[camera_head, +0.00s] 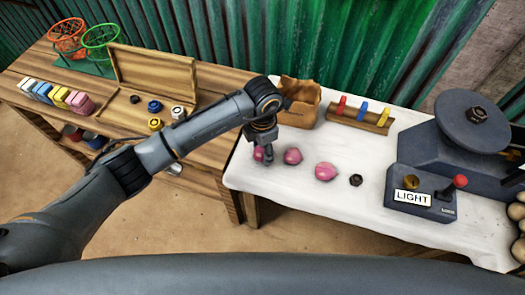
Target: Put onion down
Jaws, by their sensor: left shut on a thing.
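My left gripper (267,158) reaches in from the left and points down over the left part of the white-covered table (285,193). It is shut on a pink-purple onion (258,154), which the fingers partly hide. The held onion is at or just above the cloth; I cannot tell if it touches. A second onion (293,156) sits close to the right of the gripper. A third onion (325,172) lies further right. My right gripper is not in view.
A dark hex nut (356,180) lies right of the onions. Behind are a brown bag (300,104) and a wooden rack (357,119) with coloured pegs. A grey balance (445,165) labelled LIGHT stands right. A wooden table (205,128) with boxes adjoins at left. The front cloth is clear.

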